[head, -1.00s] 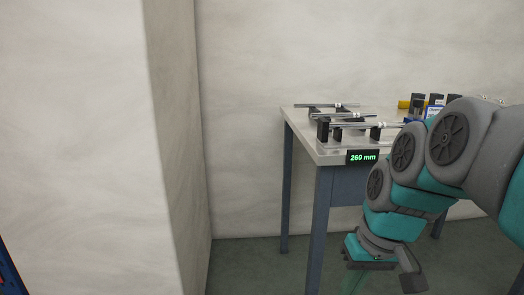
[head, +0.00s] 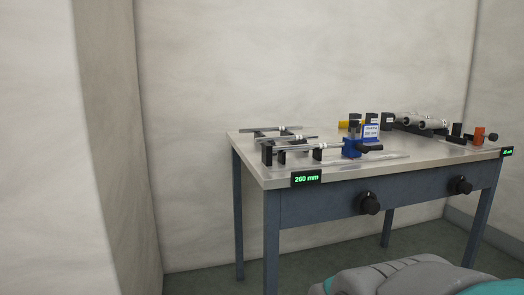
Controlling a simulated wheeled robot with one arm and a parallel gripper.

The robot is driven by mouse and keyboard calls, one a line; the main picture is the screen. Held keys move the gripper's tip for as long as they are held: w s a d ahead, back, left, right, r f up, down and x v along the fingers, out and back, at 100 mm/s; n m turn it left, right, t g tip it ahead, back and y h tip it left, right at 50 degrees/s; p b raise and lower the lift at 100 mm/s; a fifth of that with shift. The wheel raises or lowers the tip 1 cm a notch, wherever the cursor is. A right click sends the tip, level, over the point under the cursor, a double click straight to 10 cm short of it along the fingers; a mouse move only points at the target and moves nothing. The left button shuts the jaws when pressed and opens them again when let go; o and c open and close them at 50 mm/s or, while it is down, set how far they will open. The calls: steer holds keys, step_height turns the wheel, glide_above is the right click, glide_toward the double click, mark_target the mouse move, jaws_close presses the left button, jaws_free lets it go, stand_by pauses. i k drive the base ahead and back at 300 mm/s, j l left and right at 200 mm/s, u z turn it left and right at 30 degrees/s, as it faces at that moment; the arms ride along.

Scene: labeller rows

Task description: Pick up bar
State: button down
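Several silvery metal bars lie across black supports at the left end of the table. The front bar (head: 305,147) rests near the left front corner, and other bars (head: 277,130) lie just behind it. I cannot tell which one the task means. Part of my arm shows at the bottom right of the head view. My gripper is not in view.
The steel-topped table (head: 380,171) has a 260 mm display (head: 306,178) and black knobs (head: 369,203) along its front. A blue clamp with a label (head: 370,134), thicker cylinders (head: 423,122) and an orange block (head: 479,133) stand farther right. A wall corner stands at left.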

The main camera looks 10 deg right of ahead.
mark_target(293, 148)
steer(key=i+l, duration=0.25)
steer(key=l, duration=0.25)
steer(key=i+l+z, duration=0.15)
steer(key=l, duration=0.35)
steer(key=i+l, duration=0.4)
steer(key=i+l+z, duration=0.1)
steer(key=i+l, duration=0.2)
steer(key=l, duration=0.3)
steer(key=i+l+z, duration=0.1)
steer(key=i+l, duration=0.2)
steer(key=l, duration=0.15)
